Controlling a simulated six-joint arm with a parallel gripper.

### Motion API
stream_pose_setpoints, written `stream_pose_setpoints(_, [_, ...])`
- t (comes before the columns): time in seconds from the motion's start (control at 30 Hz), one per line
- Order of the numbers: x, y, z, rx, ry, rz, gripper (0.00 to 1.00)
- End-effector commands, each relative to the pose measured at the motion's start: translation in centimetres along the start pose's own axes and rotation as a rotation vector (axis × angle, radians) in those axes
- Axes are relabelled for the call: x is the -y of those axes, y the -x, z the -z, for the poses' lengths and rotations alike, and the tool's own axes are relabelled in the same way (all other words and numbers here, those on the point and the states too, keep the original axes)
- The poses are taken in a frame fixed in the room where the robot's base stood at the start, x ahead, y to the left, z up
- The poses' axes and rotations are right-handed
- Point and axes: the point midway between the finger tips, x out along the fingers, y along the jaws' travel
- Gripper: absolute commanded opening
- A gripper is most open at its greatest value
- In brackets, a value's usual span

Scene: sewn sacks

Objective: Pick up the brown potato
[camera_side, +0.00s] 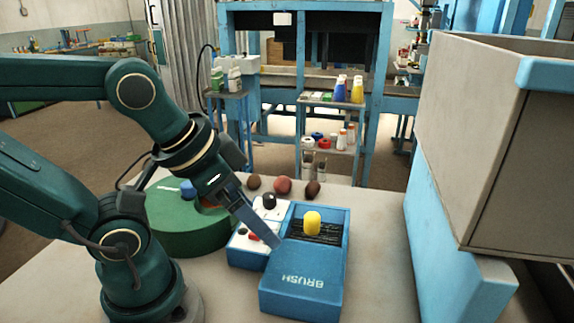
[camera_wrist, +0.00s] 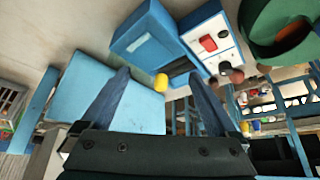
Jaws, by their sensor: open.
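Three small rounded lumps lie in a row on the table behind the boxes in the side view: a brown one (camera_side: 254,182), a larger reddish-brown one (camera_side: 283,185) and a dark brown one (camera_side: 312,188). I cannot tell for sure which is the brown potato. Small brown lumps (camera_wrist: 236,75) also show past the right finger in the wrist view, partly hidden. My gripper (camera_side: 275,242) points down at a slant above the blue box, in front of the lumps and apart from them. In the wrist view, my gripper (camera_wrist: 158,74) is open, with nothing held between its fingers.
A blue box marked BRUSH (camera_side: 305,280) has a yellow knob (camera_side: 312,222) at its back. A white-topped switch box (camera_side: 245,243) with a black knob stands beside it. A green round block (camera_side: 185,240) is left. A large grey bin (camera_side: 470,140) on a blue base stands right.

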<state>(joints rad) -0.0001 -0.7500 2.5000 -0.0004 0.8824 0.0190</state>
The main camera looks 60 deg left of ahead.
Motion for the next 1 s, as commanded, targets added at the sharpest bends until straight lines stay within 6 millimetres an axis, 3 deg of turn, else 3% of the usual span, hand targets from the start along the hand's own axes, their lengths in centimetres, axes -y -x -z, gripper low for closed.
stream_pose_setpoints(0.07, [-0.4, 0.2, 1.5, -0.066, -0.011, -0.018, 0.94])
stream_pose_setpoints(0.17, [-1.5, 2.0, 6.2, -0.256, 0.004, -0.075, 0.94])
stream_pose_setpoints(0.27, [-2.3, 4.9, 12.7, -0.481, 0.059, -0.139, 0.94])
stream_pose_setpoints(0.37, [-1.8, 8.1, 19.3, -0.689, 0.158, -0.174, 0.94])
stream_pose_setpoints(0.5, [2.1, 11.6, 27.8, -0.946, 0.367, -0.145, 0.94])
stream_pose_setpoints(0.6, [6.4, 12.4, 31.8, -1.073, 0.541, -0.067, 0.94])
stream_pose_setpoints(0.7, [11.0, 11.8, 34.1, -1.147, 0.717, 0.047, 0.94])
stream_pose_setpoints(0.8, [15.5, 9.9, 34.8, -1.173, 0.885, 0.188, 0.94])
stream_pose_setpoints(0.87, [17.9, 8.2, 34.4, -1.167, 0.979, 0.284, 0.94])
stream_pose_setpoints(1.0, [22.6, 3.4, 31.9, -1.097, 1.175, 0.524, 0.94])
